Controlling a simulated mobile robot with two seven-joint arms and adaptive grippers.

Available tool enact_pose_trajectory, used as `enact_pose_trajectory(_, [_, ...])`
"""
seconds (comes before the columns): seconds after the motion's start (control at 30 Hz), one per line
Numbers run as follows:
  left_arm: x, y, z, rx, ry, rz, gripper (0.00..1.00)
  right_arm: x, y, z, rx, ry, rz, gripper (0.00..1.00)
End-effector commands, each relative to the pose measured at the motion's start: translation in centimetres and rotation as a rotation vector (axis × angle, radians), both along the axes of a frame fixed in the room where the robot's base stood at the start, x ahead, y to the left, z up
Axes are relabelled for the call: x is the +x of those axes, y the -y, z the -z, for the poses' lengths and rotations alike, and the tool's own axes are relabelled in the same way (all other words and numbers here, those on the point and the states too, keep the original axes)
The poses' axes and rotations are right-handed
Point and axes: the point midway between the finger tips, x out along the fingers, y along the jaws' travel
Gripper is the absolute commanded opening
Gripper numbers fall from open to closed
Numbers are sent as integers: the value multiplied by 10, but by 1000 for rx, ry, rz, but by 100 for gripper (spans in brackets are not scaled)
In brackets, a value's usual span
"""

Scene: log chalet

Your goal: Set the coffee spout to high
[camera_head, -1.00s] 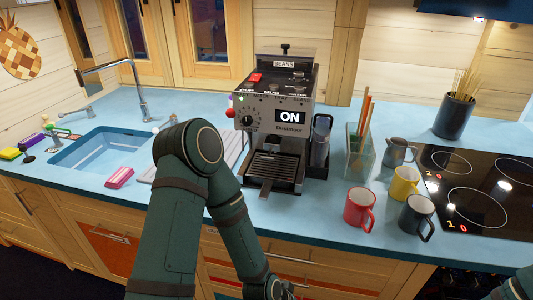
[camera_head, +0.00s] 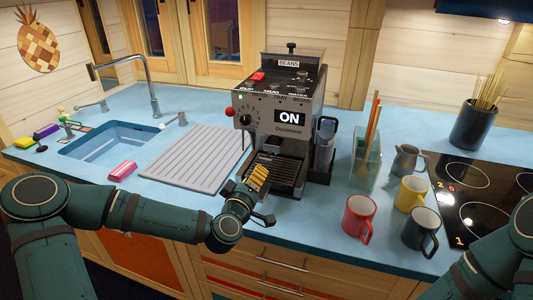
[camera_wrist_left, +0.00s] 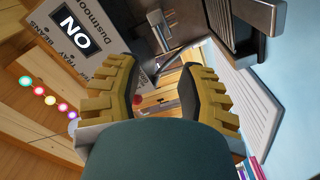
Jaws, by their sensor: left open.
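The coffee machine (camera_head: 262,104) stands on the blue counter with its display reading ON. A red ball (camera_head: 229,112) sticks out at its left side, beside a round black dial. The area under the display, where the spout sits, is dark and small in the head view; metal parts there show in the left wrist view (camera_wrist_left: 160,28). My left gripper (camera_head: 258,178) is in front of the machine, low by the drip tray (camera_head: 282,172). In the left wrist view its yellow-padded fingers (camera_wrist_left: 154,68) are apart and empty. My right gripper is out of frame.
A grey drying mat (camera_head: 192,160) and the sink (camera_head: 110,143) lie left of the machine. Red (camera_head: 358,218), yellow (camera_head: 411,193) and dark mugs (camera_head: 420,230) stand to the right, near a glass holder (camera_head: 366,160) and the hob (camera_head: 480,190).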

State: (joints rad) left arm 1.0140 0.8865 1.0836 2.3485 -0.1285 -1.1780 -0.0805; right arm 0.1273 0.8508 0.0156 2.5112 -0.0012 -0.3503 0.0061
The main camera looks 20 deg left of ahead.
Motion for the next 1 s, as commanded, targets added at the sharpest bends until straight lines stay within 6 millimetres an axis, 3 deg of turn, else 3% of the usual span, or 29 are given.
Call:
enact_pose_trajectory(0.4, [79, 4, 1, -3, -1, 2, 39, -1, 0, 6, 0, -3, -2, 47])
enact_pose_trajectory(0.6, [110, 5, 1, -1, -2, 2, 39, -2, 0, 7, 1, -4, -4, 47])
enact_pose_trajectory(0.8, [124, 5, 1, 0, -3, 3, 39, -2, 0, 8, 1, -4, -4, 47])
enact_pose_trajectory(1.0, [126, 5, 0, 1, -3, 5, 39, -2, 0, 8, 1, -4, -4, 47])
